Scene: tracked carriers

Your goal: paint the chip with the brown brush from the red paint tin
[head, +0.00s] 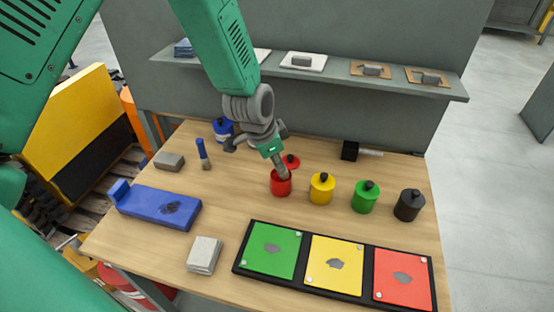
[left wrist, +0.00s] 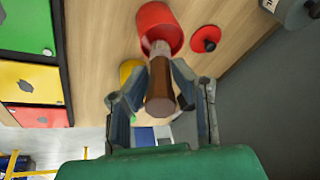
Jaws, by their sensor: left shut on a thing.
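My left gripper (head: 272,150) is shut on the brown brush (left wrist: 160,95), above the red paint tin. The brush (head: 283,172) points down, and its lower end is in the mouth of the open red tin (head: 281,187). The bristle tip is hidden by the tin's wall. The tin also shows in the left wrist view (left wrist: 150,28). Its red lid (head: 291,160) lies on the table just behind it. Irregular grey chips lie on the green panel (head: 283,239), yellow panel (head: 346,250) and red panel (head: 410,264). Which one is the task's chip, I cannot tell. My right gripper is not in view.
Closed yellow (head: 322,190), green (head: 364,198) and black (head: 408,206) tins stand right of the red one. A blue tin (head: 222,130), blue-handled brush (head: 203,153) and blue block (head: 155,207) are left. A shelf (head: 335,78) runs behind. Bare table lies between tins and panels.

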